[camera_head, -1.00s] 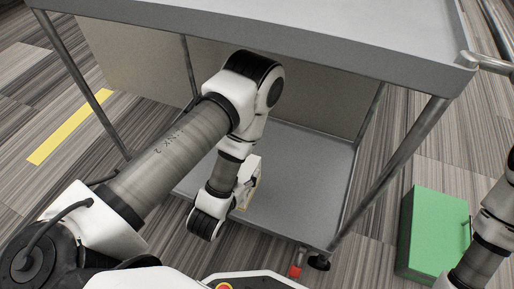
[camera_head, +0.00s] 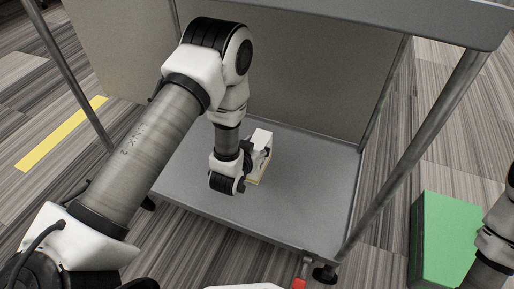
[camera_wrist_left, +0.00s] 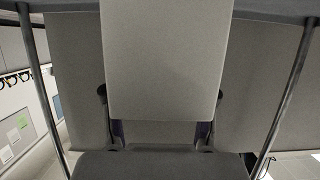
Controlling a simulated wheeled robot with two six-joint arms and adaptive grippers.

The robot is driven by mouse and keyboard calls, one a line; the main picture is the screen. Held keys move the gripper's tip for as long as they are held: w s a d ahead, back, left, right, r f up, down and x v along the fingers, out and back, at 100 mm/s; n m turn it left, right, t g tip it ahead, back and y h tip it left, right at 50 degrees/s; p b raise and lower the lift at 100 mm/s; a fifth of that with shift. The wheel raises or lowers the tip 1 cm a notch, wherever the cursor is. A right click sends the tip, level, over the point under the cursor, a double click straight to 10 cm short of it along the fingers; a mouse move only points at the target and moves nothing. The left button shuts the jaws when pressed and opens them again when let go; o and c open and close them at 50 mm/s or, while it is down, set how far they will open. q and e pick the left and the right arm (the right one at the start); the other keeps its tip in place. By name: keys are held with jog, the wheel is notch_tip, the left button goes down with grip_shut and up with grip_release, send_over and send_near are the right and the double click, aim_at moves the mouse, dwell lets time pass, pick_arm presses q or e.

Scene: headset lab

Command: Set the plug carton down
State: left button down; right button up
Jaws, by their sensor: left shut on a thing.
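The plug carton (camera_head: 263,168) is a small pale box with a tan lower edge, partly hidden by my left gripper in the head view. My left gripper (camera_head: 257,158) is shut on it, low over the cart's lower shelf (camera_head: 310,190). I cannot tell whether the carton touches the shelf. In the left wrist view the carton (camera_wrist_left: 165,60) is a large plain grey face between the two fingertips (camera_wrist_left: 160,128). My right arm shows at the right edge of the head view, but its gripper is out of view.
The cart's upper tray (camera_head: 400,18) overhangs the lower shelf, with metal legs at the corners (camera_head: 430,140). A back panel (camera_head: 300,80) closes the far side. The lower shelf is bare right of the carton. A green box (camera_head: 445,240) stands on the floor at right.

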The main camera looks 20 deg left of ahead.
pick_arm(q)
jog(key=shift+c, duration=1.7)
grip_release()
jog(key=shift+s+r, duration=0.1)
jog(key=shift+r, duration=0.05)
jog(key=a+p+v, duration=0.1)
jog(key=p+v, duration=0.5)
jog(key=v, duration=0.6)
jog(key=s+f+g, duration=0.2)
jog(key=s+f, duration=0.1)
jog(key=s+f+g, duration=0.2)
jog(key=f, duration=0.1)
jog(key=s+f+g, duration=0.2)
jog(key=s+f, duration=0.1)
jog(key=shift+s+d+g, duration=0.3)
jog(key=shift+s+d, duration=0.05)
jog(key=s+f+g, duration=0.3)
jog(key=s+g, duration=0.3)
jog(key=s, duration=0.7)
jog(key=shift+d+g+h, duration=0.25)
jog(key=shift+g+h, duration=0.15)
